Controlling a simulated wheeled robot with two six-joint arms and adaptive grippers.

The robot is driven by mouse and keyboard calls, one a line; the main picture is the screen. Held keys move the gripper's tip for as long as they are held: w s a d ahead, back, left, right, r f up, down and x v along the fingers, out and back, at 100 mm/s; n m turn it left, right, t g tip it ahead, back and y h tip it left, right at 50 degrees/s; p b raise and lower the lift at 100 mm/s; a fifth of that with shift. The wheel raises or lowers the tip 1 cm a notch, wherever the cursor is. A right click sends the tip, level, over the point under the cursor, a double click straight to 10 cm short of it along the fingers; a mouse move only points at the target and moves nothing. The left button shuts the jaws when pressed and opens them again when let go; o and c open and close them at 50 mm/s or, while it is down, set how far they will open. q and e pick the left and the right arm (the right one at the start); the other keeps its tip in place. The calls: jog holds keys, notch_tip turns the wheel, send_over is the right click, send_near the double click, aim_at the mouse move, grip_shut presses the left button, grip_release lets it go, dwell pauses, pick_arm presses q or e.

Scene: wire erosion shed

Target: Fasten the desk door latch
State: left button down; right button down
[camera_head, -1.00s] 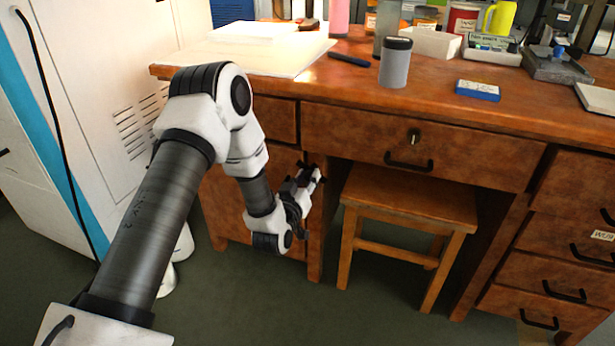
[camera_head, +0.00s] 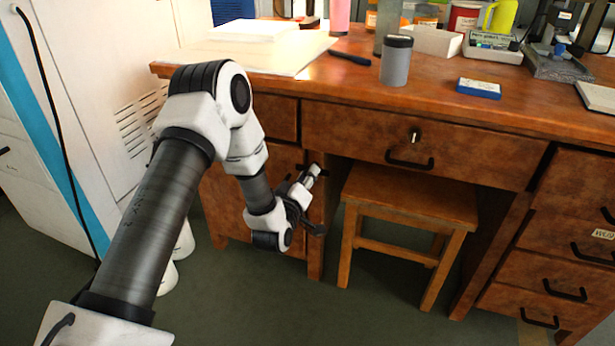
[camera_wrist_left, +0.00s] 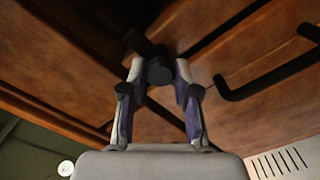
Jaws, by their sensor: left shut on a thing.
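The wooden desk has a door (camera_head: 228,205) at its lower left, mostly behind my left arm. My left gripper (camera_head: 311,178) is at the right edge of this door, beside the desk leg. In the left wrist view my left gripper (camera_wrist_left: 158,85) has its two fingers on either side of a dark round latch knob (camera_wrist_left: 159,71) and is shut on it. A dark latch bar (camera_wrist_left: 139,43) sticks out from the knob, slanting up and left in that view. In the head view the latch is hidden or too small to make out. My right gripper is not in view.
A dark bar handle (camera_wrist_left: 262,82) sits right of the latch in the wrist view. A wooden stool (camera_head: 409,199) stands under the desk, right of my gripper. A pale cabinet (camera_head: 90,90) stands on the left. Bottles, papers and boxes cover the desktop.

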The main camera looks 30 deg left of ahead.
pick_arm(q)
jog(key=c, duration=0.8)
grip_release()
jog(key=shift+c, duration=0.2)
jog(key=v, duration=1.2)
